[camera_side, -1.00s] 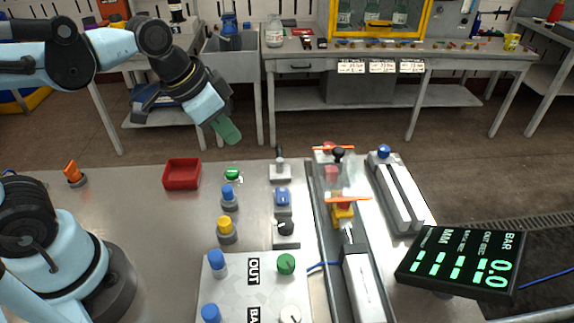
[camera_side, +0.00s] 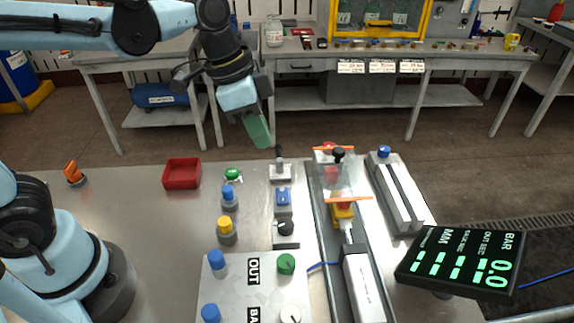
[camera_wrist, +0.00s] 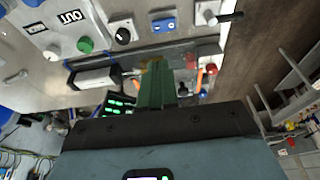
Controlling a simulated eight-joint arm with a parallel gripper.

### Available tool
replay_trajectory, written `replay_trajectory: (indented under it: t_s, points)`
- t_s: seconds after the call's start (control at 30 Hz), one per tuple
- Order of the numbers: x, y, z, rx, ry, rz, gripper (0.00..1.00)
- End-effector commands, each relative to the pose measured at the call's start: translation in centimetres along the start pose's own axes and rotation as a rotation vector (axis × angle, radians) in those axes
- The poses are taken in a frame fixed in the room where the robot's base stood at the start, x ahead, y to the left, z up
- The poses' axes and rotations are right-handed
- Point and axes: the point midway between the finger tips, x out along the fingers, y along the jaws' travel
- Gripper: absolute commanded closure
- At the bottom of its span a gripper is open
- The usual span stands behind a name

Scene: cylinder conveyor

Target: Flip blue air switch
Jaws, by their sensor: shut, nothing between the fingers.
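The blue switch (camera_side: 283,197) sits on a grey base in the middle column of controls on the table; it also shows at the top of the wrist view (camera_wrist: 163,24). My gripper (camera_side: 258,133) hangs in the air above and behind the table's far edge, apart from the switch. Its green fingers are closed together and empty. In the wrist view, my gripper (camera_wrist: 155,82) points up the picture toward the controls. Which way the switch is set cannot be told.
A grey lever switch (camera_side: 280,170) stands just behind the blue switch, and a black knob (camera_side: 285,228) in front. Blue and yellow buttons (camera_side: 227,228) stand to the left. The conveyor (camera_side: 322,245) with a clear guard is to the right. A red tray (camera_side: 182,173) is at left.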

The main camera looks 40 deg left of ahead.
Motion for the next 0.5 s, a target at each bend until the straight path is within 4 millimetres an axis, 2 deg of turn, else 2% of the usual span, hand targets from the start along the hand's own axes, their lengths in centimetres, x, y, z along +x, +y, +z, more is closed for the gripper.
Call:
replay_trajectory:
  t_s: [0.5]
  points:
    - [6.7,0.0,0.0,0.0,0.001,0.0,1.0]
